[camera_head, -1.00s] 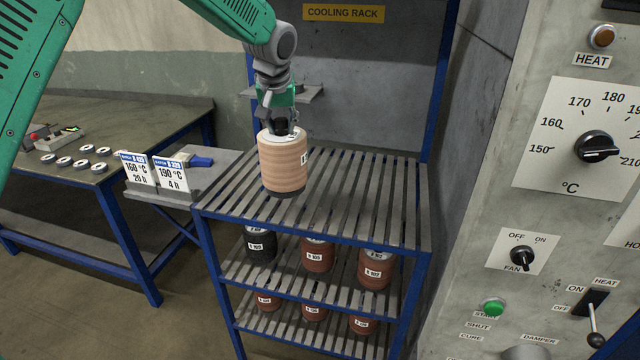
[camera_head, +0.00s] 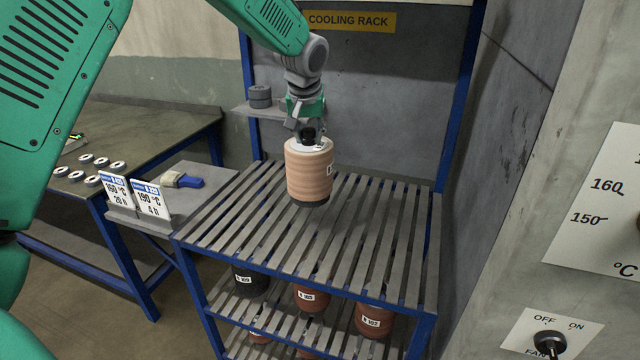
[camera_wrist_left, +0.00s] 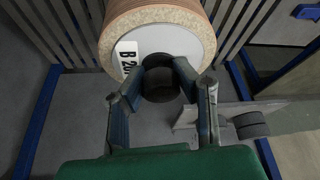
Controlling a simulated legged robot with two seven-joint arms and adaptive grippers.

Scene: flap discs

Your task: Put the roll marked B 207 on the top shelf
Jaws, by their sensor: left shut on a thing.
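My left gripper (camera_head: 307,132) is shut on the black knob on top of a tan, ribbed roll (camera_head: 309,172). The roll hangs upright over the slatted top shelf (camera_head: 235,222) of the cooling rack; whether its dark base touches the slats is hard to tell. In the left wrist view the gripper (camera_wrist_left: 163,85) closes around the knob, and the white end of the roll (camera_wrist_left: 190,45) bears a label reading "B 20", its last figure hidden. My right gripper is not in view.
The top shelf around the roll is clear. Darker rolls (camera_head: 311,297) stand on the shelf below. A small side shelf with grey discs (camera_head: 260,97) is behind. Signs (camera_head: 150,198) stand at left; an oven panel (camera_head: 590,230) is at right.

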